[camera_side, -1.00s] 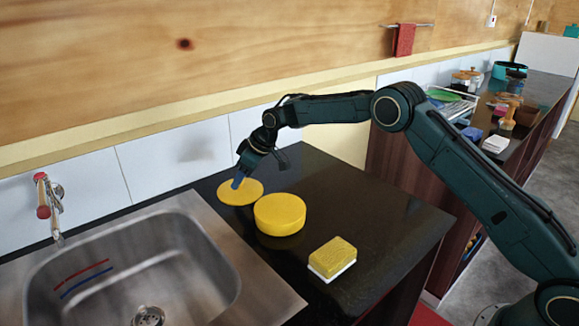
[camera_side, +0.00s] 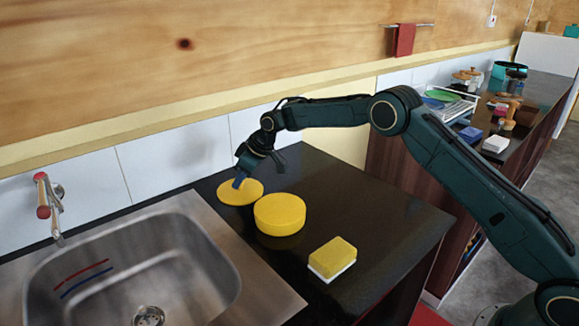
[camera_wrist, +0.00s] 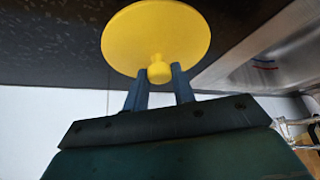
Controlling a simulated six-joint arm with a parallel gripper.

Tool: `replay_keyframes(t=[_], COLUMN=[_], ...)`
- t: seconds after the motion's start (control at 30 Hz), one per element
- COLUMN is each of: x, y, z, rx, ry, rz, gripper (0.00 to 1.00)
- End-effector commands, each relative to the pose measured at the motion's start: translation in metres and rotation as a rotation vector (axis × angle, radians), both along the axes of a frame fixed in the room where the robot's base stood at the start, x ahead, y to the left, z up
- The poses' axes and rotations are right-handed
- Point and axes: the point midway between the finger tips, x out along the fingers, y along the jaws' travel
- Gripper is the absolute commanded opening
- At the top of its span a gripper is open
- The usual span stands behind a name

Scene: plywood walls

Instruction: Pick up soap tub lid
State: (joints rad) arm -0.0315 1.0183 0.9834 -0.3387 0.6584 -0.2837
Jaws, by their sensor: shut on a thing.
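The soap tub lid (camera_side: 243,194) is a flat yellow disc at the back of the dark counter, beside the sink. In the wrist view the lid (camera_wrist: 150,35) shows a small yellow knob (camera_wrist: 159,70) on its face. My gripper (camera_side: 240,181) reaches down to the lid from above. In the wrist view its blue fingers (camera_wrist: 160,75) stand on either side of the knob and are shut on it. I cannot tell whether the lid is clear of the counter. A round yellow tub (camera_side: 280,214) stands just in front of the lid.
A yellow sponge on a white base (camera_side: 332,259) lies near the counter's front edge. A steel sink (camera_side: 215,235) is at the left, with a tap (camera_side: 48,205) behind it. The tiled wall (camera_side: 180,160) is close behind the lid. The counter's right part is clear.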

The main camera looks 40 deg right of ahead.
Motion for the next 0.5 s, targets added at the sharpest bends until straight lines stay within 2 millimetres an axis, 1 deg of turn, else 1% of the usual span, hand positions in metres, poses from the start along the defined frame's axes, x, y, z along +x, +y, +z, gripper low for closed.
replay_keyframes(t=[0.27, 0.37, 0.5], x=[0.0, 0.0, 0.0], y=[0.0, 0.0, 0.0], z=[0.003, 0.008, 0.022], rx=[0.001, 0.001, 0.0], ry=[-0.001, -0.001, -0.002], rz=[0.0, 0.0, 0.0], gripper=[0.04, 0.04, 0.04])
